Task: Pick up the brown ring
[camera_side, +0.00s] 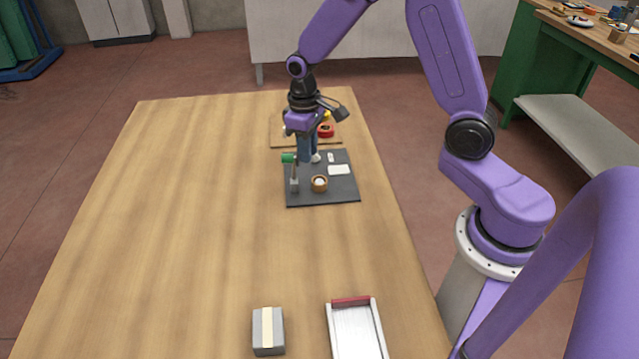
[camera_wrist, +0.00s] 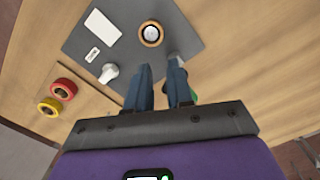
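The brown ring (camera_side: 319,183) is on the dark grey plate (camera_side: 335,192), around a pale round piece in its middle. In the wrist view the brown ring (camera_wrist: 151,33) shows whole at the top, ahead of the fingertips. My gripper (camera_side: 306,158) is over the far part of the plate, behind the ring and apart from it. In the wrist view the two blue fingers of my gripper (camera_wrist: 161,68) stand apart with nothing between them, pointing toward the ring's side of the plate.
A post with a green top (camera_side: 288,158) stands left of my gripper, partly hidden behind a finger in the wrist view. A pale knob (camera_wrist: 108,73) is close by. Red (camera_wrist: 65,88) and yellow (camera_wrist: 50,107) rings lie on a wooden board. A grey box (camera_side: 267,331) and white tray (camera_side: 356,335) are nearer.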

